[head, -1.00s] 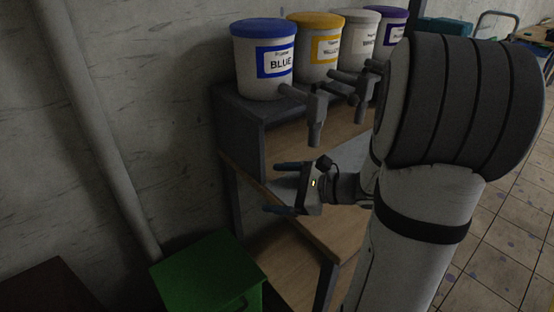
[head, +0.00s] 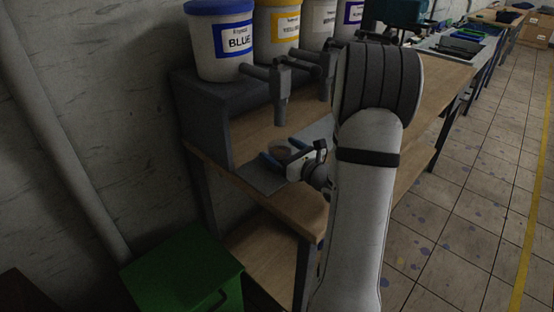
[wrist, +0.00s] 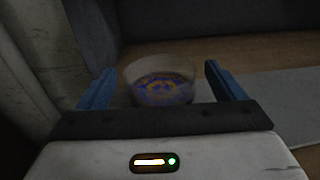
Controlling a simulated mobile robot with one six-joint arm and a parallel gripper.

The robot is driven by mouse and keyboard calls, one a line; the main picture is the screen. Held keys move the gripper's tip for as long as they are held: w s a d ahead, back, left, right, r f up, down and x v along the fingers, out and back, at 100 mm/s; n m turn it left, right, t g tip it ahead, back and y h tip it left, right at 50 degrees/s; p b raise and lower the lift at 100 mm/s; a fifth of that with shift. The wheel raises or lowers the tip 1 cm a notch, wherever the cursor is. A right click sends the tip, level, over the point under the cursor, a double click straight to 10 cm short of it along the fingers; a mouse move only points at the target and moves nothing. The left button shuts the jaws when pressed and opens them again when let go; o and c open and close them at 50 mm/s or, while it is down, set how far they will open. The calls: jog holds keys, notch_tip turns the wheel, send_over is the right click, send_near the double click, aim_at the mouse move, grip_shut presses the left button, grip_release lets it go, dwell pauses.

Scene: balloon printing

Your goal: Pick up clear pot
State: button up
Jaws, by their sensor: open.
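The clear pot (wrist: 160,82) is a low, round, see-through vessel with mottled blue, purple and orange contents. It stands upright on the bench, between the two blue fingers of my gripper (wrist: 160,86) in the wrist view. The fingers are open, with a gap visible on each side of the pot. In the head view the pot (head: 279,150) shows small and dim at my gripper (head: 276,160), below the taps and partly hidden by the gripper.
Buckets labelled blue (head: 222,42) and yellow (head: 277,32), among others, stand on a dark raised shelf (head: 215,105). A grey tap (head: 280,85) hangs above the pot. A green bin (head: 180,275) stands at lower left. The wooden bench (head: 295,207) extends to the right.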

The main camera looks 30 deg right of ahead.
jog(key=shift+w+a, duration=0.1)
jog(key=shift+w, duration=0.35)
jog(key=c, duration=1.2)
jog(key=shift+c, duration=0.5)
jog(key=shift+r, duration=0.2)
